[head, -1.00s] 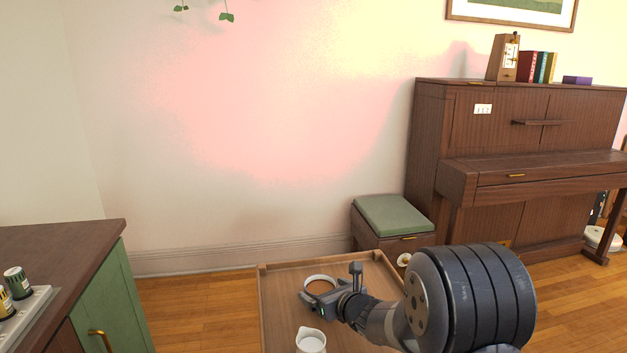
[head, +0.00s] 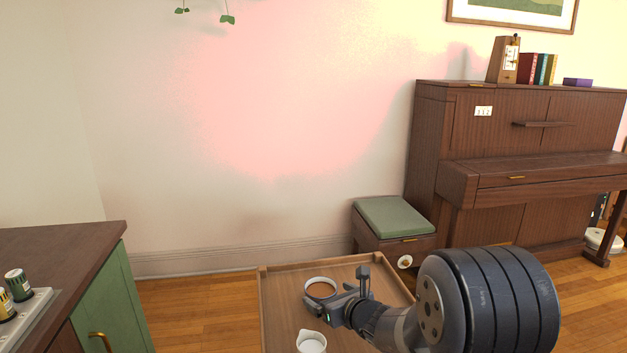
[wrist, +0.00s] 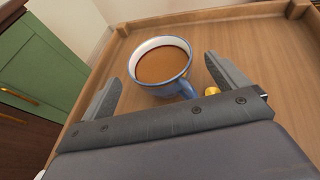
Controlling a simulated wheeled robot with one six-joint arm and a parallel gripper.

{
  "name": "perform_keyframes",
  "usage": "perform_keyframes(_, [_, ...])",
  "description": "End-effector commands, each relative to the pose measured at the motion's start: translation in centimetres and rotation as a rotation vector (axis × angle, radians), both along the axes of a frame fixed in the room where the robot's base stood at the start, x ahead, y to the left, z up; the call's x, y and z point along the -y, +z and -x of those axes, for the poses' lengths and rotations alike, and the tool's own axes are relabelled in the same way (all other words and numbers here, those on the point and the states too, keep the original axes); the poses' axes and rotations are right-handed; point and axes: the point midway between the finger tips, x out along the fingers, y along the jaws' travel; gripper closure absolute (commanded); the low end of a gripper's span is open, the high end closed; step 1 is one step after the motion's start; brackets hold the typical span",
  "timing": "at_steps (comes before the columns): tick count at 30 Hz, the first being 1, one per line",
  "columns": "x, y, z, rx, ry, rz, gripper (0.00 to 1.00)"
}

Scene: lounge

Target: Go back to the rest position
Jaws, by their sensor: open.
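My gripper (head: 318,309) is open and reaches low over a wooden tray table (head: 277,268). In the wrist view its two fingers (wrist: 170,78) stand apart, with a blue-and-white cup (wrist: 183,86) of brown drink just beyond and between them. The cup stands upright on the tray surface, its handle pointing toward the gripper. In the head view the cup (head: 321,281) shows behind the gripper, partly hidden by it. I cannot tell whether a finger touches the cup.
A white jug (head: 311,342) stands near the tray's front. A green cabinet (head: 110,300) with a dark top is at the left. A green-cushioned stool (head: 396,216) and a brown piano (head: 530,130) are behind to the right. Wood floor lies left of the tray.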

Motion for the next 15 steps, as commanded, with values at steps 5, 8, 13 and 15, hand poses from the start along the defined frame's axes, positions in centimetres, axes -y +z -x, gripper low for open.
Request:
perform_keyframes(5, [1.6,1.4,2.9,0.001,-0.002,0.0,0.06])
perform_keyframes(8, [2.5,2.1,4.5,0.002,-0.002,0.0,0.06])
perform_keyframes(13, [3.9,3.2,7.2,0.002,-0.002,-0.001,0.06])
perform_keyframes(15, [2.9,2.0,5.5,-0.002,0.003,-0.002,0.06])
